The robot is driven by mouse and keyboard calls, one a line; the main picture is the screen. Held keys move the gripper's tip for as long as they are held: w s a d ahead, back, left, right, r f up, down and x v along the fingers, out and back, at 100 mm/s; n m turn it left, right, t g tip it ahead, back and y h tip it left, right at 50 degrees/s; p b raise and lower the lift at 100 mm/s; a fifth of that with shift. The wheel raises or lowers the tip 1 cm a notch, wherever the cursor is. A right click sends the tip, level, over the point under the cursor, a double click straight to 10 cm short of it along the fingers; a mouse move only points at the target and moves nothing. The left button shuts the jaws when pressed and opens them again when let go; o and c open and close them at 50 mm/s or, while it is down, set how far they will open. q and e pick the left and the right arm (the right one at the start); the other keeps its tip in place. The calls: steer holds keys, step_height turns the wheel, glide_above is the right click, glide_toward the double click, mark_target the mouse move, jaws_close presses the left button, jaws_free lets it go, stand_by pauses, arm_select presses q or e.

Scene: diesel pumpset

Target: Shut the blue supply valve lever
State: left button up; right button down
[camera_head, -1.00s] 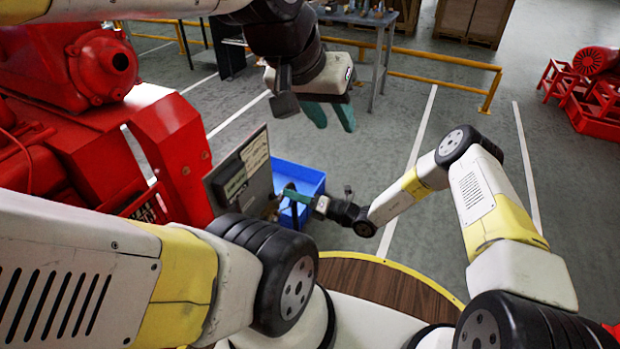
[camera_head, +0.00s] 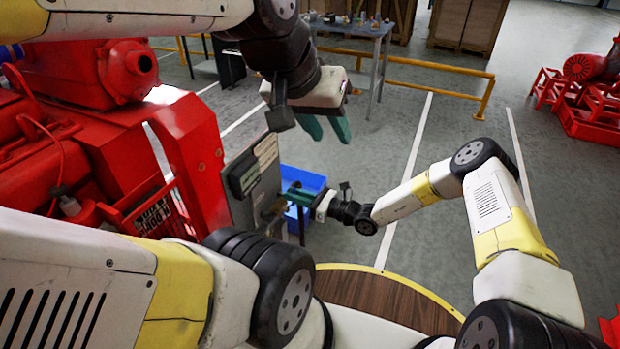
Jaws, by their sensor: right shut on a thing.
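A grey upright panel (camera_head: 240,203) with pale label plates (camera_head: 262,152) stands beside the red pumpset. A small brownish fitting (camera_head: 271,212) shows at its right edge, by the fingers of my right gripper (camera_head: 288,197). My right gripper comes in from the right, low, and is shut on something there. The blue supply valve lever cannot be made out clearly; the fingers hide what they hold, and its angle cannot be told. My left gripper (camera_head: 326,128) hangs above and to the right of the panel, its teal fingers apart and empty.
A blue bin (camera_head: 314,181) stands behind the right gripper. The red pumpset (camera_head: 120,110) fills the left side. A yellow rail (camera_head: 430,66), a workbench (camera_head: 365,30) and crates (camera_head: 465,22) stand at the back. The grey floor on the right is mostly clear.

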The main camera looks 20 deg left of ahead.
steer(key=shift+s+n, duration=0.3)
steer(key=shift+n, duration=0.2)
steer(key=shift+f, duration=0.1)
steer(key=c, duration=1.3)
jaws_free()
steer(key=d, duration=0.7)
steer(key=shift+s+d, duration=0.35)
steer(key=shift+d, duration=0.05)
